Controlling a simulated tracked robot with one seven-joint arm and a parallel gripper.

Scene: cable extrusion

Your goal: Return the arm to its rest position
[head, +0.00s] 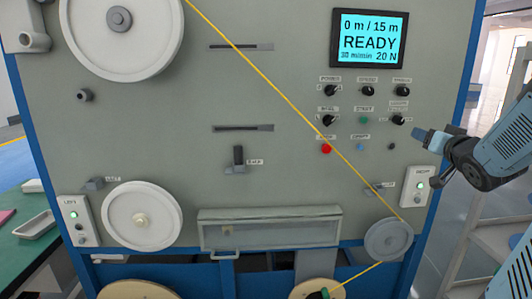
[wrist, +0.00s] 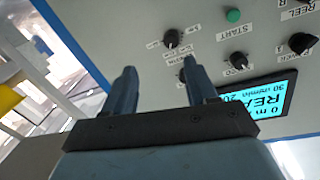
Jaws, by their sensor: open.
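My gripper (head: 424,137) is at the right of the head view, in front of the machine panel's right edge, pointing left toward the knobs. In the wrist view its two blue-grey fingers (wrist: 163,92) stand apart with nothing between them. The arm (head: 500,150) reaches in from the right edge. The grey panel (head: 290,185) shows a lit display (head: 369,38) reading "READY", 0 m / 15 m, 20 N. Black knobs, a green START button (head: 364,120) and a red button (head: 326,149) sit below it. I cannot tell the exact gap between fingertips and panel.
A yellow cable (head: 290,95) runs diagonally to a small grey pulley (head: 388,239). A white control box (head: 417,187) is below my gripper. A large wheel (head: 90,45) and a smaller one (head: 141,215) are at left. Pale shelving (head: 490,210) stands right of the machine.

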